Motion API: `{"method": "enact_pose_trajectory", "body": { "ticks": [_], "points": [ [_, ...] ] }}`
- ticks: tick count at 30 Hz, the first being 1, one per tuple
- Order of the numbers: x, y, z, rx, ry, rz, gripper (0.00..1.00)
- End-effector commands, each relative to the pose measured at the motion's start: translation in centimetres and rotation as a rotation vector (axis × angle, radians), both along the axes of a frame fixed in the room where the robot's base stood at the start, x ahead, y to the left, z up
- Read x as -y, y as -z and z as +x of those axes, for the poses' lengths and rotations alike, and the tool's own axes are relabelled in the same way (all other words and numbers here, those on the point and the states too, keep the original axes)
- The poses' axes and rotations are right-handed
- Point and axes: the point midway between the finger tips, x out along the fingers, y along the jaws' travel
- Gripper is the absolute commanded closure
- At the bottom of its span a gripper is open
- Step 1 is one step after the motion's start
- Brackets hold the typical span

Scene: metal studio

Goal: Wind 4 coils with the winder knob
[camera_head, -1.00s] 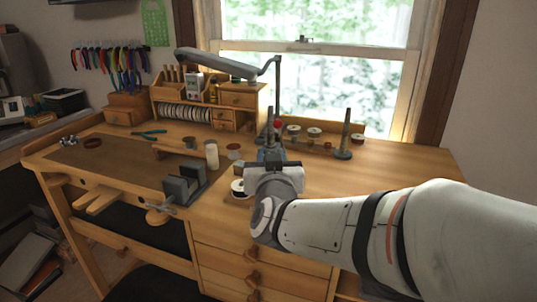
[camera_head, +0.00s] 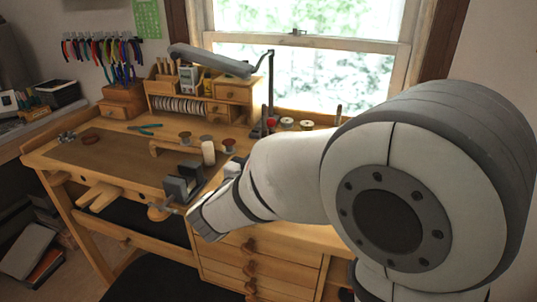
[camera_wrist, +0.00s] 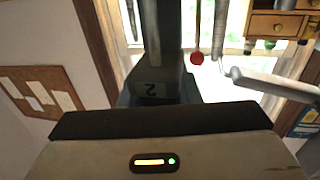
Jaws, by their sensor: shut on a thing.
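My gripper (camera_head: 233,168) is at the front of the bench, right of the small vise, and my forearm covers much of it. In the wrist view, which is upside down, its dark fingers (camera_wrist: 155,60) are together, with the mark "2" near their base. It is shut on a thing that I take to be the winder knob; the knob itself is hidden. The winder body is also hidden behind my arm, so I cannot tell how many coils are wound. A red ball (camera_head: 270,122) on a thin rod stands behind; it also shows in the wrist view (camera_wrist: 197,57).
The small dark vise (camera_head: 183,183) is close to the left of my gripper. Several small spools (camera_head: 287,123) sit near the window. A lamp (camera_head: 212,60) overhangs the back. My arm covers the bench's right side.

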Motion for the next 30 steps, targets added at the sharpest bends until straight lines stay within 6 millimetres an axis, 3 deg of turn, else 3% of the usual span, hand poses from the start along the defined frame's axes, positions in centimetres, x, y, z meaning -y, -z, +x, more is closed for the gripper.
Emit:
{"method": "enact_pose_trajectory", "body": {
  "ticks": [14,15,22,30],
  "points": [
    [-0.02,-0.48,0.12,0.01,0.012,0.002,0.93],
    [-0.02,-0.49,0.12,0.01,0.012,0.002,0.68],
    [0.0,-0.29,0.07,0.007,0.012,0.002,0.49],
    [-0.1,-0.16,-0.08,0.004,0.011,0.001,0.48]
  ]
}}
